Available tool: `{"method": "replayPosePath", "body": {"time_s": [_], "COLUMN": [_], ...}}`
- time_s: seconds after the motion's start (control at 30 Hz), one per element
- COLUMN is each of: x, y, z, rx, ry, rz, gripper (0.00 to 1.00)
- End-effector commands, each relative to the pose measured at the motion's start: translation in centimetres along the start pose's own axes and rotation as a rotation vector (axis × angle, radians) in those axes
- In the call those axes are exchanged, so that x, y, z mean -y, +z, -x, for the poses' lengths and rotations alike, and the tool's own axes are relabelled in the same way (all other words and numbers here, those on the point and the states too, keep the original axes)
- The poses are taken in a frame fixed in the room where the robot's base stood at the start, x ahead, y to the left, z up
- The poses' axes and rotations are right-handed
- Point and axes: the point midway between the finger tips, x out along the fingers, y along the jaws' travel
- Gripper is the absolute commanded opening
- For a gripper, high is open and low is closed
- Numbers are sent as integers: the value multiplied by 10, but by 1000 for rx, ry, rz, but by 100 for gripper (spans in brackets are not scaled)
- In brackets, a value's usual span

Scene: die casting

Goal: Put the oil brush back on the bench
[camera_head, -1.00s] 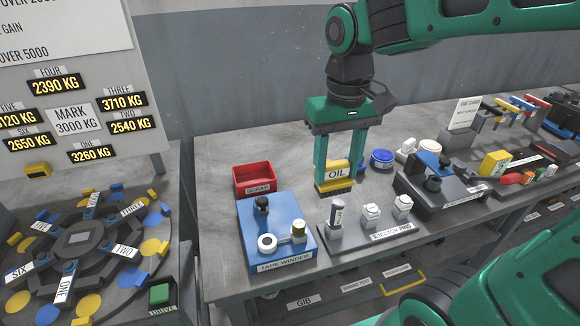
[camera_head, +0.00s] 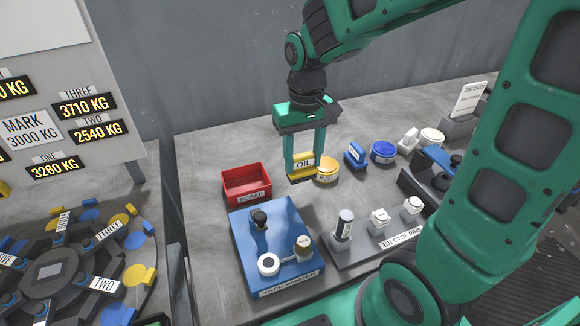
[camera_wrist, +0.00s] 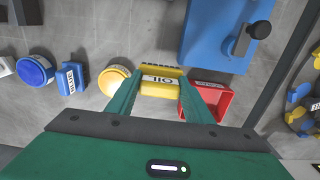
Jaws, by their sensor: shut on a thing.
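The oil brush (camera_head: 303,163) is a yellow block with a white OIL label and a dark underside. My gripper (camera_head: 304,160) is shut on it, one green finger on each side. The brush also shows between the fingertips in the wrist view (camera_wrist: 160,83). The grey bench (camera_head: 215,150) lies below it. I cannot tell whether the brush touches the bench top or hangs just above it. In the head view it appears between the red scrap tray and a round yellow tin.
The red scrap tray (camera_head: 246,184) is left of the brush. The yellow tin (camera_head: 326,171) is close on its right, then a blue block (camera_head: 355,155) and a blue tin (camera_head: 383,151). The blue tape winder (camera_head: 240,235) stands in front. Bench behind is clear.

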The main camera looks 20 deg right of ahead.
Motion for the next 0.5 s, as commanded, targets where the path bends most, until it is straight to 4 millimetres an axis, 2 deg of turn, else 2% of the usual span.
{"method": "replayPosePath", "body": {"time_s": [0.3,0.5], "x": [2,3], "y": [-49,-61], "z": [-30,-38], "rx": [2,1], "ry": [1,0], "rz": [0,1], "gripper": [29,29]}}
